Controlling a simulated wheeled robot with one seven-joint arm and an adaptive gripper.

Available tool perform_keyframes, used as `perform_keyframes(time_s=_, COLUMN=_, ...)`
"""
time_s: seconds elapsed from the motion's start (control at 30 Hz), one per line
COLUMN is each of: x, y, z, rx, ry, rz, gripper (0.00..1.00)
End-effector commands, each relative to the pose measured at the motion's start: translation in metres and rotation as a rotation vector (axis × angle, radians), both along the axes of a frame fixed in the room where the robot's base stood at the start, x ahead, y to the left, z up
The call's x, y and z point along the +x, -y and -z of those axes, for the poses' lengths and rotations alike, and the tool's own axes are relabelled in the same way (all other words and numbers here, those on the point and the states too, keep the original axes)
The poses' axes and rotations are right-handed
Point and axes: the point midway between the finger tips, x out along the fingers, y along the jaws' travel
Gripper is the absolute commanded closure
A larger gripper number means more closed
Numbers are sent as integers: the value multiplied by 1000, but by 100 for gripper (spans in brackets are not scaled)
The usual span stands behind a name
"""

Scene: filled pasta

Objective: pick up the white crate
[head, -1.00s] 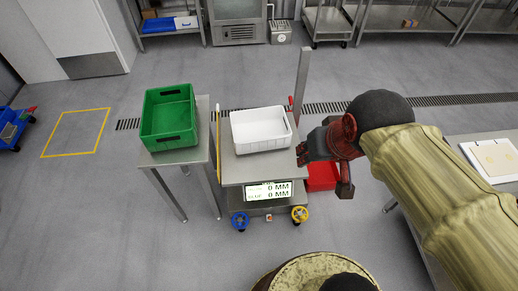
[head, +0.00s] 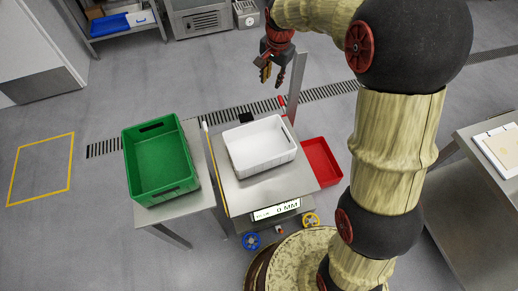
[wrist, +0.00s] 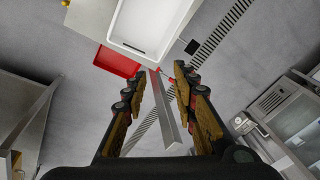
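The white crate (head: 260,146) is an empty open-topped box. It sits upright on a steel-topped stand (head: 285,185) with a digital readout on its front. In the wrist view the white crate (wrist: 143,28) shows at the top, partly cut off by the frame edge. My gripper (head: 268,78) is raised above the floor behind the stand, beyond the crate and apart from it. In the wrist view my gripper (wrist: 155,82) has its two fingers spread wide with nothing held between them.
A green crate (head: 160,163) stands on a table left of the stand. A red bin (head: 322,162) lies low at its right. A metal post (head: 298,80) rises behind the stand, near my gripper. A steel table (head: 480,190) is at the right.

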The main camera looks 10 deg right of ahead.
Motion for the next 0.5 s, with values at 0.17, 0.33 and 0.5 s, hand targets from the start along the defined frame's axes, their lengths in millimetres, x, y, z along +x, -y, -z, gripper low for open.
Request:
perform_keyframes(time_s=0.17, x=42, y=-19, z=66, rx=17, ry=-56, rz=113, gripper=72)
perform_keyframes(time_s=0.33, x=72, y=-36, z=134, rx=28, ry=-101, rz=229, gripper=72)
perform_keyframes(time_s=0.5, x=92, y=-53, z=209, rx=32, ry=-145, rz=342, gripper=72)
